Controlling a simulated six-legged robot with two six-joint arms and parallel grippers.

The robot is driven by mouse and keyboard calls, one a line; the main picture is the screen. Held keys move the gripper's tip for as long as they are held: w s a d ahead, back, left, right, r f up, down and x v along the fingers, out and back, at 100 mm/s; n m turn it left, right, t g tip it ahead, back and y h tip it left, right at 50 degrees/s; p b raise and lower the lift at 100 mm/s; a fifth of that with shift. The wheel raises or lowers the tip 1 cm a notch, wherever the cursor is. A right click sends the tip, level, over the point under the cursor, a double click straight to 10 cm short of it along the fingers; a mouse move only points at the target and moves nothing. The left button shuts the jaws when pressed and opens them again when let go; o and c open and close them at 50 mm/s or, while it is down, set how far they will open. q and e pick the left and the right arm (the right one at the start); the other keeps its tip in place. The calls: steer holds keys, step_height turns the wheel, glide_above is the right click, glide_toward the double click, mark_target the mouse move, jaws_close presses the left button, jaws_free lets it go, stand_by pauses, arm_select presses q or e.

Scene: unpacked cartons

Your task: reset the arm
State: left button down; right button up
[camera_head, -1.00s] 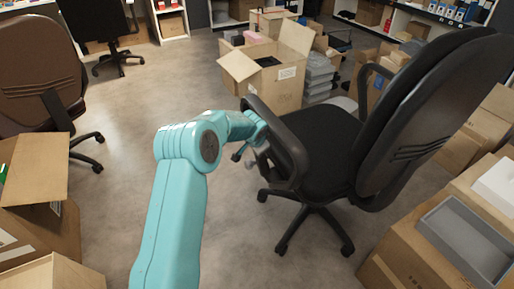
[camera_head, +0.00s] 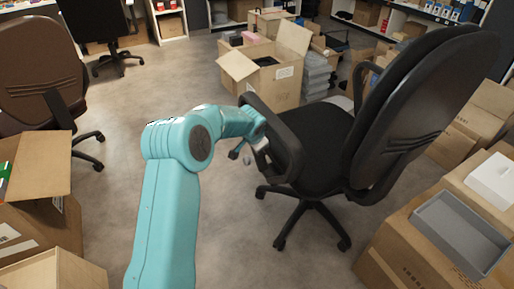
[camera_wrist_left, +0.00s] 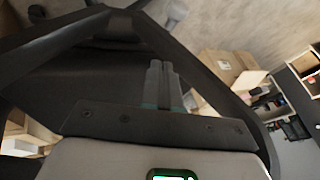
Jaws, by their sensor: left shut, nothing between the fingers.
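My left arm (camera_head: 172,210), teal, rises from the lower edge of the head view and bends at the elbow toward the black office chair (camera_head: 335,135). Its wrist end is beside the chair's near armrest (camera_head: 273,128), which partly hides the gripper. In the left wrist view, my left gripper (camera_wrist_left: 158,68) has its two grey fingers together with nothing between them. The dark armrest loop (camera_wrist_left: 195,72) frames the fingers in that view; I cannot tell whether it touches them. My right gripper is not in view.
An open carton (camera_head: 268,82) stands behind the chair, with stacked grey trays (camera_head: 316,76) beside it. Cartons with a grey tray (camera_head: 460,235) are at right. A brown chair (camera_head: 42,80) and open carton (camera_head: 35,170) are at left. Floor (camera_head: 150,95) between is clear.

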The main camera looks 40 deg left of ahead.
arm_select(q)
steer(key=s+r+p, duration=0.1)
steer(key=s+r, duration=0.2)
steer(key=r, duration=0.3)
steer(key=shift+s+d+r, duration=0.3)
steer(key=shift+r, duration=0.1)
steer(key=shift+s, duration=0.1)
